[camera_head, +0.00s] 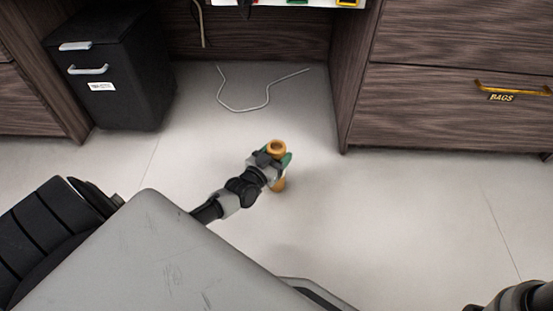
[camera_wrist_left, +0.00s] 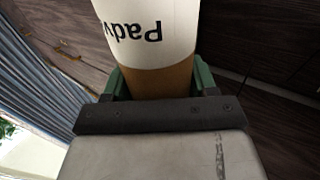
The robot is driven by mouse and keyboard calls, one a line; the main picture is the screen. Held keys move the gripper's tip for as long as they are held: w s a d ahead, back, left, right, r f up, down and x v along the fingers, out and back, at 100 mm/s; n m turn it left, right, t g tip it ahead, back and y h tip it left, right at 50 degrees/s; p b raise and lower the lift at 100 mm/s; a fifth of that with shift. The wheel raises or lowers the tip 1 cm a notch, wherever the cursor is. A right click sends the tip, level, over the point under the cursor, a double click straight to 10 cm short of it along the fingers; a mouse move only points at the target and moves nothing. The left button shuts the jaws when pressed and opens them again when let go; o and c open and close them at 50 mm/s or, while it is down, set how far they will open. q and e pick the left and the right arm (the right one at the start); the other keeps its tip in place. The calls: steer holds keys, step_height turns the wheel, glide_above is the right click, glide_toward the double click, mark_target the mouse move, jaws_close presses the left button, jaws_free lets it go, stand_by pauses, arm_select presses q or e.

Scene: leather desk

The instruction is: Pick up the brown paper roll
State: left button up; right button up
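The brown paper roll (camera_head: 277,184) stands roughly upright over the pale floor in the head view, its open top end facing up. My left gripper (camera_head: 275,162) has its green-tipped fingers around the middle of the roll. In the left wrist view the roll (camera_wrist_left: 150,35) shows a white band with upside-down "Padv" lettering and a brown part. There the left gripper (camera_wrist_left: 158,82) has a green finger against each side of the brown part. I cannot tell whether the roll's lower end touches the floor. My right gripper is not visible; only a piece of my right arm shows at the bottom right.
A black drawer cabinet (camera_head: 125,85) stands at the back left. A wooden drawer unit (camera_head: 440,110) with a gold "BAGS" handle stands at the right. A pale cable (camera_head: 240,109) lies on the floor under the desk. The floor (camera_head: 400,220) to the right is clear.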

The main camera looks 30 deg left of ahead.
arm_select(q)
steer(key=c, duration=0.8)
steer(key=shift+r, duration=0.15)
